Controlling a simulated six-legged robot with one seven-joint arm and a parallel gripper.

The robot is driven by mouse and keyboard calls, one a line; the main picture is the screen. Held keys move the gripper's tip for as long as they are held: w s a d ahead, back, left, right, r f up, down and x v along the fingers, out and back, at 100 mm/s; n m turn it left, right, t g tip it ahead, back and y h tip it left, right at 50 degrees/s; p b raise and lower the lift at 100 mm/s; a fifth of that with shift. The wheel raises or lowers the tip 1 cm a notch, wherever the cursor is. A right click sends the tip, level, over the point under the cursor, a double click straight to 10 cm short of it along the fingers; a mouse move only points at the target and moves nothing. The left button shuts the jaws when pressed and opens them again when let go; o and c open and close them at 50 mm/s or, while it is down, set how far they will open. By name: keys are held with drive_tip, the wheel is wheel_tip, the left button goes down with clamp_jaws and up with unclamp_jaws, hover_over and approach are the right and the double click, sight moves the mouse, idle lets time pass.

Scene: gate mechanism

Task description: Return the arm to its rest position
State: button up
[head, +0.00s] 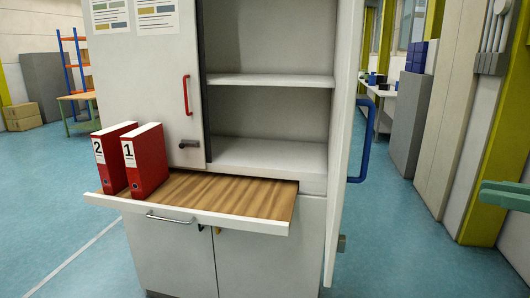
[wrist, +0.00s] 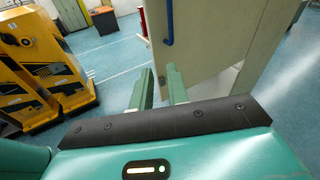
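My gripper (wrist: 160,71) is in the wrist view, with its two green fingers apart and nothing visible between them. In the head view only a green part of it (head: 505,195) shows at the right edge, well to the right of the cabinet (head: 270,155). The cabinet's right door (head: 345,130) stands open, seen nearly edge-on, with a blue handle (head: 362,140). In the wrist view the blue handle (wrist: 169,22) and the door (wrist: 205,45) lie beyond the fingers, apart from them.
A pull-out board (head: 235,198) juts from the cabinet and bears two red binders, "2" (head: 110,165) and "1" (head: 148,165). The left door (head: 150,80) is shut, with a red handle (head: 186,95). Yellow machines (wrist: 45,65) stand at left in the wrist view. Blue floor (head: 420,255) is clear at right.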

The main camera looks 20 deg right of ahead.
drive_tip(key=w+a+f+n+g+h, duration=0.3)
drive_tip(key=a+f+n+g+h, duration=0.1)
drive_tip(key=a+f+n, duration=0.8)
drive_tip(key=w+a+f+n+g+h, duration=0.3)
drive_tip(key=a+f+n+g+h, duration=0.1)
drive_tip(key=a+f+n, duration=0.9)
drive_tip(key=a+n+h, duration=0.1)
drive_tip(key=a+n, duration=0.2)
drive_tip(key=shift+w+a, duration=0.3)
drive_tip(key=shift+a, duration=0.05)
